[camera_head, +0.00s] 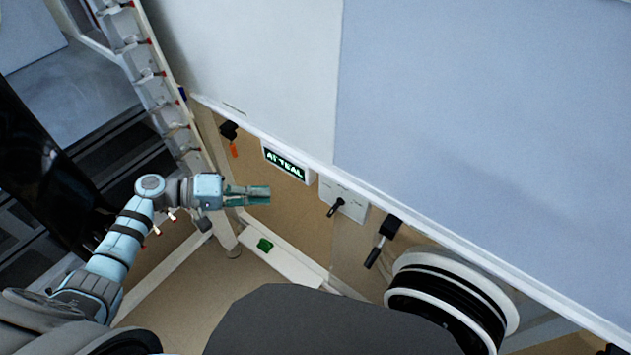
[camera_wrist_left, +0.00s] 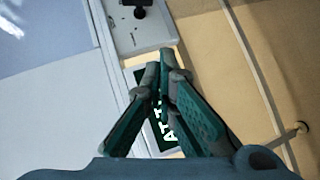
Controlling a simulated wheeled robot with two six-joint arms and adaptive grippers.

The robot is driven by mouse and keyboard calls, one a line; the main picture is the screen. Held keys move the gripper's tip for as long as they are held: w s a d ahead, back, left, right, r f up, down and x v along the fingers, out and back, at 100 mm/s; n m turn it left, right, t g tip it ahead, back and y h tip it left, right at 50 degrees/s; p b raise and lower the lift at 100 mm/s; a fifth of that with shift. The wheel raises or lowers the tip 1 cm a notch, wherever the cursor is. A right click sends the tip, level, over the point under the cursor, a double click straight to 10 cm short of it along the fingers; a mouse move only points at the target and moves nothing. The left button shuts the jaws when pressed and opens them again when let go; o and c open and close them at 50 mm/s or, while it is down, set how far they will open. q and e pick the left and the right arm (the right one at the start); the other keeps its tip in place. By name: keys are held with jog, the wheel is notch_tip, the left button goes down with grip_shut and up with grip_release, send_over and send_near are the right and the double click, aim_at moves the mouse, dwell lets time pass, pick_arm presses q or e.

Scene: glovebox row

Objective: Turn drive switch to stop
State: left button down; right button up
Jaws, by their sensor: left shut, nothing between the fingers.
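The drive switch (camera_head: 336,207) is a black lever knob on a white plate (camera_head: 352,203) fixed under the edge of the white worktop in the head view. In the left wrist view the plate (camera_wrist_left: 140,38) and part of the black knob (camera_wrist_left: 139,10) show at the top. My left gripper (camera_head: 268,194) has teal fingers, shut and empty. It is left of the switch plate and apart from it in the head view. In the left wrist view its fingertips (camera_wrist_left: 160,68) partly cover the lit display. My right gripper is not in view.
A display (camera_head: 285,161) with green letters sits left of the switch plate. A black handle (camera_head: 382,242) hangs to its right, and a black knob with an orange tip (camera_head: 230,137) to the far left. A black and white round port (camera_head: 450,295) stands at lower right.

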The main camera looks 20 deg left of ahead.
aim_at(333, 211)
pick_arm(q)
jog(key=shift+m+h, duration=0.4)
jog(key=shift+h, duration=0.3)
jog(key=w+d, duration=0.1)
jog(key=d, duration=0.2)
jog(key=w+d+r, duration=0.1)
jog(key=d, duration=0.2)
jog(key=w+d, duration=0.2)
jog(key=d, duration=0.2)
jog(key=shift+r, duration=0.4)
jog(key=shift+s+d+f+p, duration=0.2)
jog(key=shift+s+d+p, duration=0.15)
jog(key=shift+d, duration=0.25)
jog(key=shift+s+d+f+p, duration=0.2)
jog(key=shift+d+p, duration=0.1)
jog(key=shift+d, duration=0.25)
jog(key=shift+s+d+f, duration=0.1)
jog(key=shift+s+d, duration=0.1)
jog(key=shift+d, duration=0.15)
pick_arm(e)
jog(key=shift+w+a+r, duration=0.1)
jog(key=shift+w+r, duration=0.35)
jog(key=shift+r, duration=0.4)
pick_arm(q)
jog(key=shift+f, duration=0.1)
